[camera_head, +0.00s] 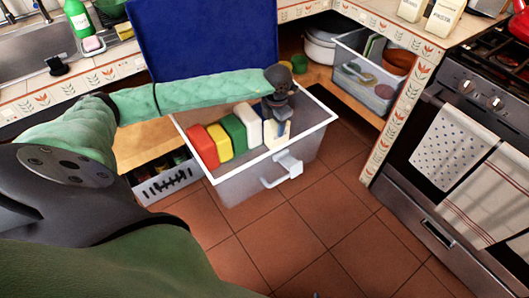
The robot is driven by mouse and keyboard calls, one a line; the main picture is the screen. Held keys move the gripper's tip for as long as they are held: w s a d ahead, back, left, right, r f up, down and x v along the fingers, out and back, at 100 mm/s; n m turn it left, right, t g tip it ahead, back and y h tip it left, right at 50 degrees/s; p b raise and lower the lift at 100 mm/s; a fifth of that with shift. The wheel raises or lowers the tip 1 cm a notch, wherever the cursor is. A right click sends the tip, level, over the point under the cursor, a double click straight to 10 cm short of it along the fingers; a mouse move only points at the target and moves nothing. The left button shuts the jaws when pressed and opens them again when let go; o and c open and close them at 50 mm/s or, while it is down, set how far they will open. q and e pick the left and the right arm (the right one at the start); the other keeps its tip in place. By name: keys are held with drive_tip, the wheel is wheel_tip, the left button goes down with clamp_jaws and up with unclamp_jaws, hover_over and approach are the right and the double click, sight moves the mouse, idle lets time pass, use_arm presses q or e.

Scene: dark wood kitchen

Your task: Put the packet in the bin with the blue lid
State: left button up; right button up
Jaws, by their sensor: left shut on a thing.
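The bin (240,186) is a pale, see-through box with a white rim and a front handle. Its blue lid (213,38) stands open at the back. My left gripper (277,112) reaches over the right part of the bin, pointing down. It is shut on a pale packet (271,134), which is partly hidden by the fingers and sits within the bin's opening. I cannot tell whether the packet touches the bin's floor. My right gripper is out of view.
Red (202,147), yellow (220,141), green (234,133) and white items stand in a row inside the bin, left of the packet. A grey crate (362,85) is on the low shelf at right. The oven (470,150) stands further right. The tiled floor in front is clear.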

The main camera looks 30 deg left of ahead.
sight(275, 144)
use_arm(q)
wheel_tip(275, 144, down, 10)
idle(0.6)
drive_tip(key=shift+f, duration=0.1)
drive_tip(key=o, duration=1.2)
wheel_tip(275, 144, up, 12)
drive_tip(key=shift+r, duration=0.15)
